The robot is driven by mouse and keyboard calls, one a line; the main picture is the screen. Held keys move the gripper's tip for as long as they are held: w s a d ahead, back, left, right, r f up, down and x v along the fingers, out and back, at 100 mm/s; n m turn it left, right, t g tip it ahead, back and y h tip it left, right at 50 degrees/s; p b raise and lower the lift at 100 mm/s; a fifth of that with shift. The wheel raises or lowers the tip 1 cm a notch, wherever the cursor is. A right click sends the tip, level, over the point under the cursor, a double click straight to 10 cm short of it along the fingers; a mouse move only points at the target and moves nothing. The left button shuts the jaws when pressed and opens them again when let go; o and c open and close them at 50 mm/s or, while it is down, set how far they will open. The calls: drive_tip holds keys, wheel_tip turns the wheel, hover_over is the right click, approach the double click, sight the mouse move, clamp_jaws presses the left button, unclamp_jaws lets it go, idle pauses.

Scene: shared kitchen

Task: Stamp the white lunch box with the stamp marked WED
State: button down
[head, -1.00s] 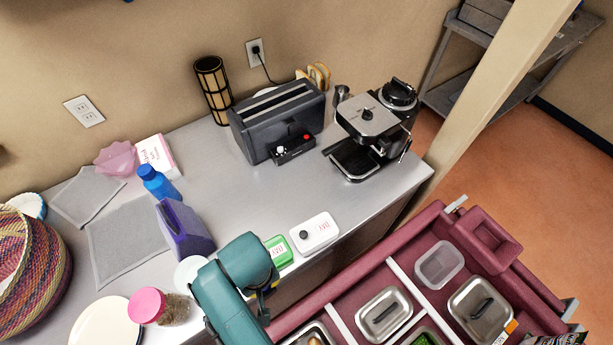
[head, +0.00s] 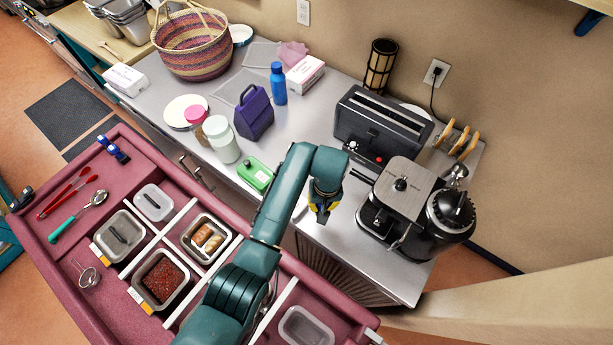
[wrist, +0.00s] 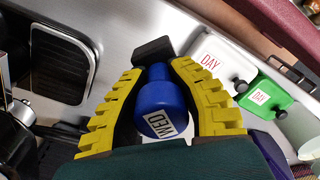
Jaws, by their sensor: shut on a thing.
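My gripper (wrist: 160,100) is shut around a blue stamp (wrist: 158,92) whose rounded end carries a white label reading WED. A dark block shows at the stamp's far end, between the yellow fingertips. In the head view my gripper (head: 322,208) hangs above the counter, left of the coffee machine; the stamp cannot be made out there. The white lunch box (wrist: 226,73), with a red DAY label and a black knob, lies right of the stamp in the wrist view, apart from it. In the head view my arm mostly hides the lunch box.
A green box (head: 252,174) marked DAY stands beside the lunch box; it shows in the wrist view (wrist: 262,108). The coffee machine (head: 398,198) and a black toaster (head: 377,125) stand close by. Jars and a purple container (head: 255,112) stand left. A maroon food cart (head: 75,225) adjoins the counter.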

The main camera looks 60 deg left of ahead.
drive_tip(key=s+a+r+n+p, duration=0.1)
drive_tip(key=s+a+r+n, duration=0.1)
drive_tip(key=s+a+n, duration=0.55)
drive_tip(key=f+m+b, duration=0.1)
drive_tip(key=f+b, duration=0.1)
drive_tip(key=w+a+f+m+b, duration=0.1)
drive_tip(key=f+b, duration=0.1)
drive_tip(key=f, duration=0.1)
drive_tip(key=w+f+m+b, duration=0.1)
drive_tip(key=f+b, duration=0.1)
drive_tip(key=shift+a+f+b, duration=0.25)
drive_tip(key=shift+f+b, duration=0.7)
drive_tip(key=shift+f, duration=0.35)
drive_tip(key=shift+d+f, duration=0.1)
drive_tip(key=shift+f, duration=0.5)
idle(0.4)
drive_tip(key=shift+r, duration=0.15)
wheel_tip(320, 180, up, 10)
drive_tip(key=p, duration=0.9)
